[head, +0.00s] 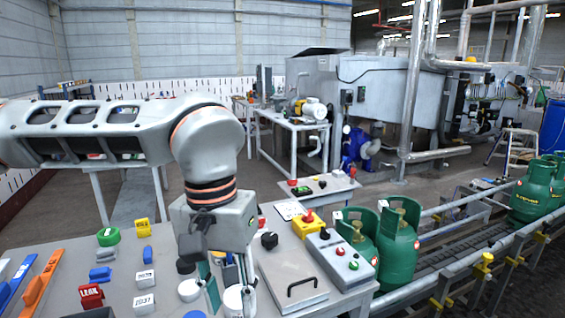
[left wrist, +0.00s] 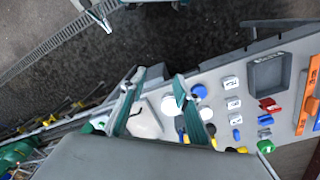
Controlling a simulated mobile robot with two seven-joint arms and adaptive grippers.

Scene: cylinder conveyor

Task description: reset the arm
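My left arm (head: 120,130) reaches in from the left in the head view and bends down over the workbench (head: 60,270). My left gripper (head: 230,303) points down over the bench, among white round caps (head: 189,290). In the left wrist view the green-padded fingers of the left gripper (left wrist: 158,84) stand apart with nothing held between them. How high the fingertips are above the bench is hard to tell.
Green gas cylinders (head: 398,243) stand by the conveyor (head: 440,262) on the right. A grey control box (head: 340,258) and a handled lid (head: 292,283) lie near the gripper. Labelled blocks (head: 145,280), a red block (head: 91,296) and orange-handled tools (head: 42,280) lie left.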

